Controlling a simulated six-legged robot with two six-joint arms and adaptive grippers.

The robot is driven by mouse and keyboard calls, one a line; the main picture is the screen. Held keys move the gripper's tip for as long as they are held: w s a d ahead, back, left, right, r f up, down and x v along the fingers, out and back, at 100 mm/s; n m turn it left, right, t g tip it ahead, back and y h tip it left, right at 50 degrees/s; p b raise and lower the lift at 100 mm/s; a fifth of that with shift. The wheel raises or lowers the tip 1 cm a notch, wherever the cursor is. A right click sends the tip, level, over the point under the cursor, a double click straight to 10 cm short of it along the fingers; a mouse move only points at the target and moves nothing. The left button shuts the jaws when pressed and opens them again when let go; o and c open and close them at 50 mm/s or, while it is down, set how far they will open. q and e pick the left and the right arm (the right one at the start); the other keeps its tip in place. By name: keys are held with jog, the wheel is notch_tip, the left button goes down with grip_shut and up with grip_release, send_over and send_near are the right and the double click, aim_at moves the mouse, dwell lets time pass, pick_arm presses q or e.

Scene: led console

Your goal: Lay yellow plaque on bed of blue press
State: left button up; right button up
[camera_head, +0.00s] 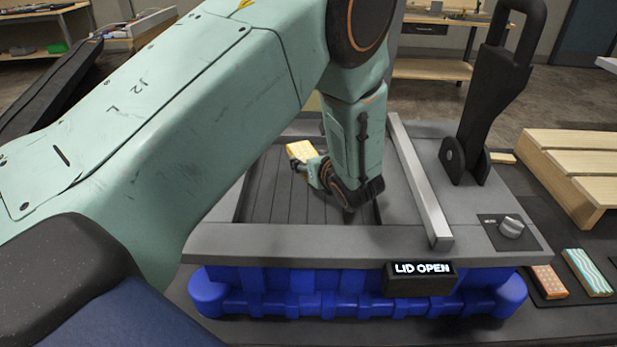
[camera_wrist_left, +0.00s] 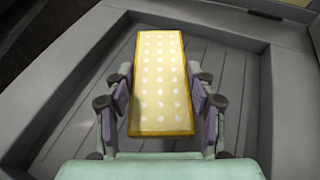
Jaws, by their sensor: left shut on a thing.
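The yellow plaque (camera_head: 301,151) has white dots and is held over the slatted grey bed (camera_head: 285,200) of the blue press (camera_head: 300,292). My left gripper (camera_head: 312,168) is shut on the plaque. In the left wrist view the plaque (camera_wrist_left: 160,85) sits between the two finger pads of the gripper (camera_wrist_left: 160,105), with the bed (camera_wrist_left: 75,130) beneath it. I cannot tell whether the plaque touches the bed. The press display (camera_head: 422,268) reads LID OPEN. My left arm hides part of the bed. My right gripper is not in view.
A black lever (camera_head: 490,90) stands upright at the press's right, with a knob (camera_head: 511,227) on the frame. A metal bar (camera_head: 420,185) crosses the press top. An orange plaque (camera_head: 548,282), a teal striped plaque (camera_head: 587,272) and a slatted wooden rack (camera_head: 575,165) lie to the right.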

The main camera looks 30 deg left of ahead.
pick_arm(q)
jog(key=shift+w+d+f, duration=0.15)
jog(key=shift+f, duration=0.75)
notch_tip(320, 180, down, 2)
jog(key=shift+f, duration=0.25)
jog(key=shift+a+f, duration=0.2)
jog(key=shift+f, duration=0.25)
jog(key=shift+d, duration=0.1)
jog(key=shift+f, duration=0.15)
jog(key=o, duration=1.2)
